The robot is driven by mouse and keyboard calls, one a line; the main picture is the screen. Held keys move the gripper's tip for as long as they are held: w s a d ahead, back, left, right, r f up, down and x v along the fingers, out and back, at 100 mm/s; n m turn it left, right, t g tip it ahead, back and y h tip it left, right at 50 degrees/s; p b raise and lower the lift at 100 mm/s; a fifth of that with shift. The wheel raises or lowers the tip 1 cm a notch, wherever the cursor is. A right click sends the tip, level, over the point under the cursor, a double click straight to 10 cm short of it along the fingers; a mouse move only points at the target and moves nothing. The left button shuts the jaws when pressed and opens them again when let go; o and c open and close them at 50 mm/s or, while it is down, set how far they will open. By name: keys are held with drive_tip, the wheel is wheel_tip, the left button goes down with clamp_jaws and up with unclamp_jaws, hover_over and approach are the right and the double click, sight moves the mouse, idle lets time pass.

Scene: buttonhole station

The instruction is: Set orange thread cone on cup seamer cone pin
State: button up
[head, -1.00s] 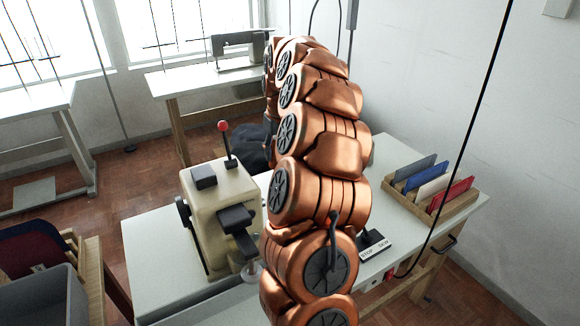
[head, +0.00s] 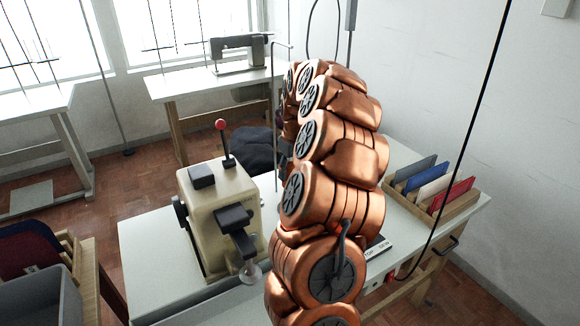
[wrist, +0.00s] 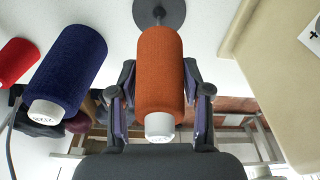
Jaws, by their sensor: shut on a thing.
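In the wrist view, my gripper (wrist: 160,104) is shut around the orange thread cone (wrist: 160,68), one finger on each side. The cone's white end (wrist: 159,125) points toward the bottom of the picture. A round grey disc (wrist: 177,19) with a short peg (wrist: 158,12) shows just past the cone's other end. It looks like a cone pin on its base, and I cannot tell whether the cone touches it. In the head view my arm hides the gripper and the orange cone. A cream machine (head: 222,225) stands left of my arm.
A dark blue cone (wrist: 68,70) and a red cone (wrist: 15,62) are left of the orange one in the wrist view. A thin hooked pole (head: 275,120) rises behind the machine. A wooden rack (head: 440,205) of coloured cards sits at the table's right.

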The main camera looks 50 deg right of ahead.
drive_tip(key=shift+f+b, duration=0.4)
drive_tip(key=shift+f, duration=2.1)
drive_tip(key=shift+f+b, duration=0.75)
drive_tip(key=shift+f, duration=0.65)
drive_tip(key=shift+f, duration=0.5)
drive_tip(key=o, duration=1.2)
drive_tip(key=shift+o, duration=0.2)
drive_tip(key=shift+r, duration=0.15)
drive_tip(key=r, duration=0.4)
drive_tip(key=s+r, duration=0.1)
drive_tip(key=r, duration=0.6)
drive_tip(key=shift+s+a+r, duration=0.15)
drive_tip(key=shift+s+r, duration=0.15)
drive_tip(key=shift+s, duration=0.05)
